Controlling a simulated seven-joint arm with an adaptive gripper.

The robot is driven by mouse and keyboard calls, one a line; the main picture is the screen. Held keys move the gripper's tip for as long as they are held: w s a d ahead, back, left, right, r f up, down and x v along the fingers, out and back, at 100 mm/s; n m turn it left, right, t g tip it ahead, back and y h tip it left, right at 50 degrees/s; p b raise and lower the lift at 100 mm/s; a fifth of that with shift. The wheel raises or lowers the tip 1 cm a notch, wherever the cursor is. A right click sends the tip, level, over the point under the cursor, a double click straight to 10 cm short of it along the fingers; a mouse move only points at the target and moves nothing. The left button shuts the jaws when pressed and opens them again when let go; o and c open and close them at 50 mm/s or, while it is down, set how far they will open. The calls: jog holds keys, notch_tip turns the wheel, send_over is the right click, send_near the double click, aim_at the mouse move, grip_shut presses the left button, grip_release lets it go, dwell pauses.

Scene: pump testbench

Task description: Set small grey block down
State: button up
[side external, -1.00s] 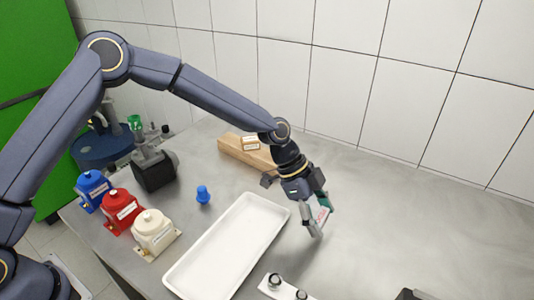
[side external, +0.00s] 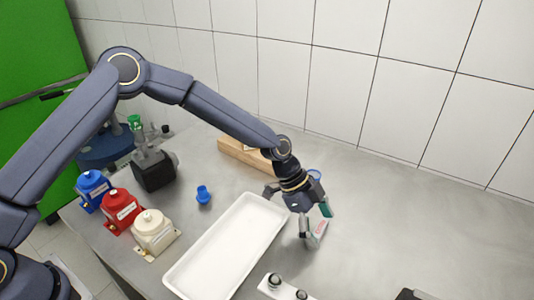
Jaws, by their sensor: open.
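The small grey block (side external: 320,228), with a reddish mark on its face, is low at the bare steel table, right of the white tray. My gripper (side external: 315,227) points down around it, with its fingers apart. The fingers partly hide the block, and I cannot tell whether its underside touches the table.
The empty white tray (side external: 228,248) lies left of my gripper. A wooden bar (side external: 240,153) and a blue ring (side external: 315,174) are behind. Blue (side external: 93,187), red (side external: 120,208) and cream (side external: 154,231) pumps stand at left, near a blue knob (side external: 203,195).

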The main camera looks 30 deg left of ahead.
jog(key=s+a+r+n+t+y, duration=0.1)
jog(key=s+a+r+n+y, duration=0.15)
jog(key=a+r, duration=0.6)
jog(key=s+a+r+n+t+y, duration=0.15)
jog(key=s+a+r, duration=0.25)
jog(key=a+r, duration=0.45)
jog(key=s+a+r+n+t+y, duration=0.1)
jog(key=s+a+r+n, duration=0.2)
jog(key=s+a+n, duration=0.3)
jog(key=s+a+r+n+t+y, duration=0.1)
jog(key=s+a+r+n, duration=0.2)
jog(key=s+a+n, duration=0.4)
jog(key=s+a, duration=0.2)
jog(key=s, duration=0.4)
jog(key=shift+r+t+y, duration=0.25)
jog(key=shift+t+y, duration=0.05)
jog(key=shift+t, duration=0.05)
